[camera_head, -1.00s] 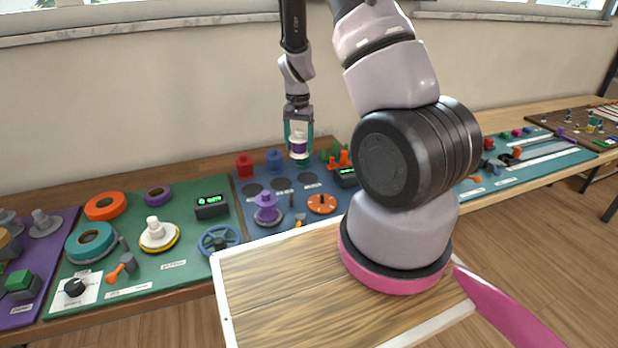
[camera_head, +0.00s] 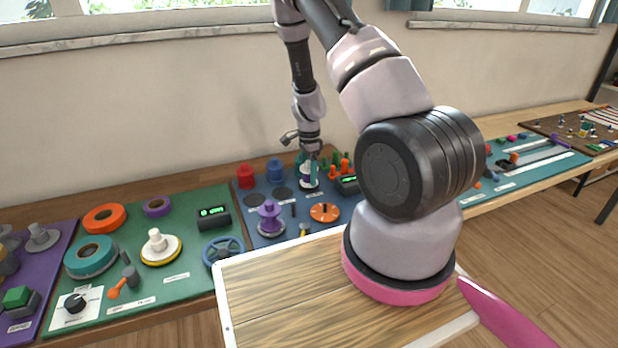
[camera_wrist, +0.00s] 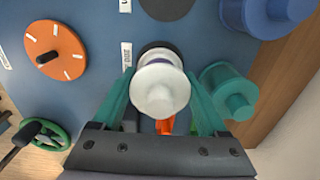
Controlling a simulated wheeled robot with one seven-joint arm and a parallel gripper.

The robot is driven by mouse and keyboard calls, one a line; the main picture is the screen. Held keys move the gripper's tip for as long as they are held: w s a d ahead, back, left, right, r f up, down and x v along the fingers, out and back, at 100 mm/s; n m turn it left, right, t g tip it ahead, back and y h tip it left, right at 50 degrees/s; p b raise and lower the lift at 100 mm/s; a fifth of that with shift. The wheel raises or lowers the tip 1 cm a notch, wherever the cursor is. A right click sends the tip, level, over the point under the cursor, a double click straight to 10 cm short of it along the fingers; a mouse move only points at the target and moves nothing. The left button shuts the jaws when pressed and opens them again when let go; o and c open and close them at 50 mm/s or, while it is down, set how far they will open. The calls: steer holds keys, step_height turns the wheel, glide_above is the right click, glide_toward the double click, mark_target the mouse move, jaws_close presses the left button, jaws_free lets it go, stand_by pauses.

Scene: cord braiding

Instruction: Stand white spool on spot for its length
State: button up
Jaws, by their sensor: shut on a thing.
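The white spool (camera_head: 308,182) is between the teal fingers of my gripper (camera_head: 309,170), low over the blue board (camera_head: 263,244). In the wrist view the white spool (camera_wrist: 160,92) is seen from above, its top end facing the camera, with the gripper's fingers (camera_wrist: 160,78) shut on its sides. A dark round spot (camera_wrist: 155,46) shows partly from behind the spool's far edge. The spool looks upright; whether its base touches the board is hidden.
A green spool (camera_wrist: 226,88) stands close beside the right finger. A blue spool (camera_head: 276,171) and a red spool (camera_head: 245,177) stand at the back. Another dark spot (camera_head: 282,194) is bare.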

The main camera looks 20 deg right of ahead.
steer(key=shift+f, duration=0.75)
steer(key=shift+f, duration=0.1)
steer(key=o, duration=1.2)
steer(key=shift+c, duration=0.2)
